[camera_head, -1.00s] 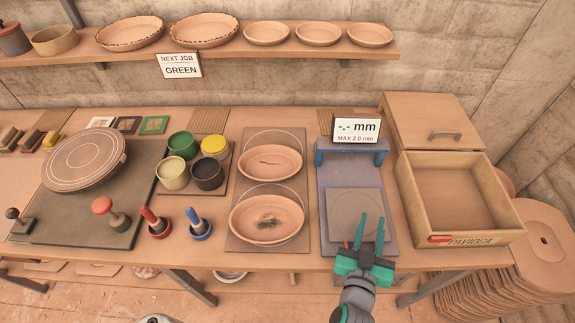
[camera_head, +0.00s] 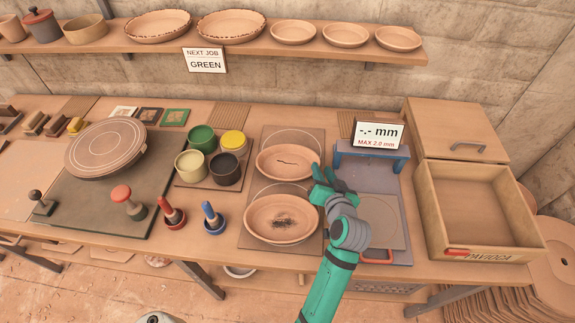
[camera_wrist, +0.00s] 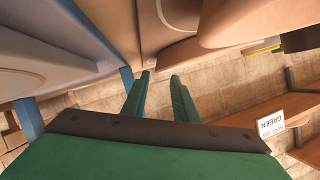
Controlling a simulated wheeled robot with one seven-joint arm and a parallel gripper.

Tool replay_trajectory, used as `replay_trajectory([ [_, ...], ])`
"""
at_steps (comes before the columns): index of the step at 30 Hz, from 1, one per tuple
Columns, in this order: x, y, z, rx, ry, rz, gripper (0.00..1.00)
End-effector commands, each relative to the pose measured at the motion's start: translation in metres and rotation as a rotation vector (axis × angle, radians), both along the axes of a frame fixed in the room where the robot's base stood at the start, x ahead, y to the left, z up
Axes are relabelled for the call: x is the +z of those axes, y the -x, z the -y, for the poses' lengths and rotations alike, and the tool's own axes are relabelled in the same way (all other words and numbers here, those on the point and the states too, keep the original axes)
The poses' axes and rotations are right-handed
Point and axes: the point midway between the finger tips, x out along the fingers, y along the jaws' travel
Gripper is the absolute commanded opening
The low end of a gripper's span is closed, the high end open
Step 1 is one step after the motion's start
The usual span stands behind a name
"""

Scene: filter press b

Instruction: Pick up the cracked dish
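The cracked dish (camera_head: 287,162) is a round terracotta dish with a dark crack line across its inside. It lies on the back part of a brown board (camera_head: 245,200). My gripper (camera_head: 318,172) is at the right edge of this dish in the head view; whether it touches is unclear. In the wrist view, the two green fingers (camera_wrist: 160,82) stand apart with nothing visible between them. Tan rounded surfaces fill the top of that view, and I cannot tell which is the dish. A second dish (camera_head: 283,219) with a dark blotch lies in front on the same board.
A blue gauge stand (camera_head: 371,160) with a display (camera_head: 380,133) stands right of the board. Paint pots (camera_head: 202,138) stand to the left. An open wooden box (camera_head: 427,205) is at the right. A shelf (camera_head: 300,53) with dishes runs above the table.

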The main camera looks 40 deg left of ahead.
Motion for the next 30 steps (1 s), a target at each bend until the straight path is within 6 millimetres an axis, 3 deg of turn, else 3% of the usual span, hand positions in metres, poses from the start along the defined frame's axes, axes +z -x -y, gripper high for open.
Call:
replay_trajectory([
  [13, -0.015, -0.033, -0.031, 0.001, -0.001, 0.0, 0.26],
  [23, -0.018, -0.038, -0.035, -0.001, 0.001, 0.001, 0.26],
  [27, -0.018, -0.038, -0.035, -0.001, 0.001, 0.001, 0.0],
  [30, -0.018, -0.038, -0.035, -0.001, 0.001, 0.001, 0.0],
])
